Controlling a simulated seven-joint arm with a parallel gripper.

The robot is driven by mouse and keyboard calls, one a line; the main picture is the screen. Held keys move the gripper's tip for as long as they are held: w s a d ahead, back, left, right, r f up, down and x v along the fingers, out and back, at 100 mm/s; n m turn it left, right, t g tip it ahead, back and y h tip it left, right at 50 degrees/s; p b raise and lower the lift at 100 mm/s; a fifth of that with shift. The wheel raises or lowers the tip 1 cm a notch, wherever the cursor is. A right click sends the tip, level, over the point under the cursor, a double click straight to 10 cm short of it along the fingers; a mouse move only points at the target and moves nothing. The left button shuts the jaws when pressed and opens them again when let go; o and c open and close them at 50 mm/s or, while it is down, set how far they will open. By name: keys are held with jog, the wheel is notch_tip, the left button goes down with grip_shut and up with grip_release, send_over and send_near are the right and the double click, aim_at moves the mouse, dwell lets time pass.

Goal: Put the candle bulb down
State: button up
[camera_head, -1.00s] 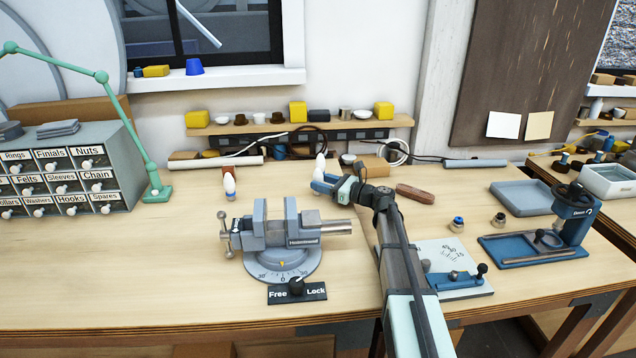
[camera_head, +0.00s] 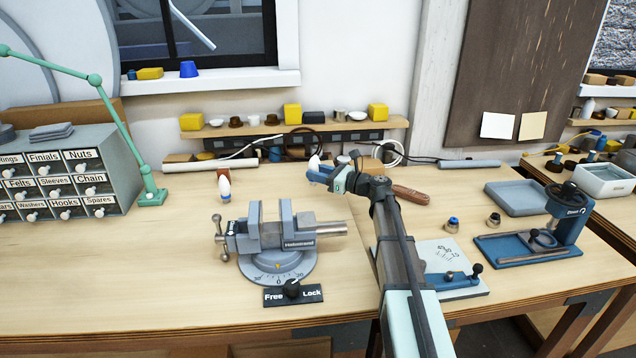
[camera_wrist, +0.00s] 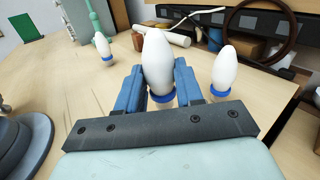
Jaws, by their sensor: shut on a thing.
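My gripper (camera_wrist: 158,92) is shut on a white candle bulb (camera_wrist: 157,62) with a blue collar. In the wrist view the bulb is upright between the blue fingers; its lower end is hidden. A second white bulb (camera_wrist: 228,70) with a blue collar stands just right of the fingers. A third bulb (camera_wrist: 103,46) stands further off at the left; it also shows on the bench in the head view (camera_head: 224,185). In the head view my gripper (camera_head: 318,175) is at the back of the bench. One white bulb tip shows above it; I cannot tell which bulb that is.
A grey vise (camera_head: 277,238) stands in front of my gripper. A brown oval block (camera_head: 411,194) lies to its right. Behind are white rolls and cables below a shelf (camera_head: 350,123). Bench between the vise and the third bulb is clear.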

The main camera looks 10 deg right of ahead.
notch_tip(320, 180, up, 5)
jog(key=w+d+f+m+t+h, duration=0.1)
jog(key=d+f+m+t+h, duration=0.1)
jog(key=d+m+t+h, duration=0.4)
jog(key=w+d+f+m+t+h, duration=0.1)
jog(key=w+d+m+h, duration=0.1)
jog(key=d+m+h, duration=0.35)
jog(key=shift+s+d+r+h, duration=1.1)
jog(key=shift+s+d+h, duration=0.15)
jog(key=shift+s+h, duration=1.2)
jog(key=s+a+y, duration=0.1)
jog(key=s+a, duration=0.4)
jog(key=a, duration=0.4)
jog(key=shift+s+r+n+y, duration=0.15)
jog(key=shift+r+n+y, duration=0.15)
jog(key=shift+n+y, duration=0.1)
jog(key=shift+r, duration=0.1)
